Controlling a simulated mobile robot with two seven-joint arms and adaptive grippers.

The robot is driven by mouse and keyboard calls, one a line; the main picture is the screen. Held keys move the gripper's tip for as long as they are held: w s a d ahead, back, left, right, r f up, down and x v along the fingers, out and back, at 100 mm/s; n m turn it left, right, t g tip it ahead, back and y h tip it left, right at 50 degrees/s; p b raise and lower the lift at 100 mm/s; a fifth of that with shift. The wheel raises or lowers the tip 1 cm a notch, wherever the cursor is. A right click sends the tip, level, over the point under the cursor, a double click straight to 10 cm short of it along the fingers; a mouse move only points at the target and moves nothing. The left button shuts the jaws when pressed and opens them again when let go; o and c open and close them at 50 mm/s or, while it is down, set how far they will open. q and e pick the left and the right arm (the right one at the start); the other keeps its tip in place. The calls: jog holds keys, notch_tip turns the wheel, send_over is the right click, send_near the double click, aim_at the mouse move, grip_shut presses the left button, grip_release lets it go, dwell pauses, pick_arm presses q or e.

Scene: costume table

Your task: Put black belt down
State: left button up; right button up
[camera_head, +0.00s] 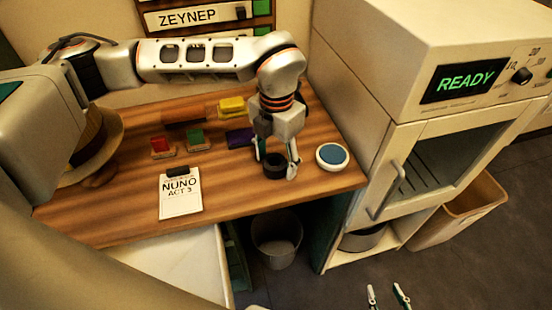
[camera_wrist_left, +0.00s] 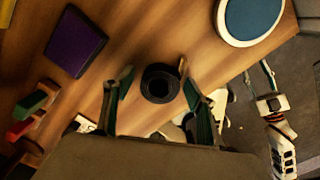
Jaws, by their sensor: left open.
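The black belt (camera_head: 275,168) is a rolled dark coil on the wooden table, near its front right edge. In the left wrist view the coil (camera_wrist_left: 160,84) lies between my left fingertips, with a gap on both sides. My left gripper (camera_head: 275,161) is open and points down around the coil. It appears apart from the belt; the exact height of the fingertips is hard to tell. My right gripper (camera_head: 387,296) shows at the bottom of the head view, open and empty, away from the table. It also shows in the left wrist view (camera_wrist_left: 263,76).
A round blue-topped dish (camera_head: 332,156) stands just right of the belt. A purple item (camera_head: 239,137), a yellow item (camera_head: 231,107), red and green blocks, a clipboard (camera_head: 181,196) and a hat (camera_head: 97,145) lie to the left. A bin (camera_head: 277,240) stands below the table's front edge; a cabinet (camera_head: 400,130) blocks the right.

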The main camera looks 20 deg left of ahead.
pick_arm(q)
notch_tip(320, 180, up, 12)
dwell(0.5)
dwell(0.4)
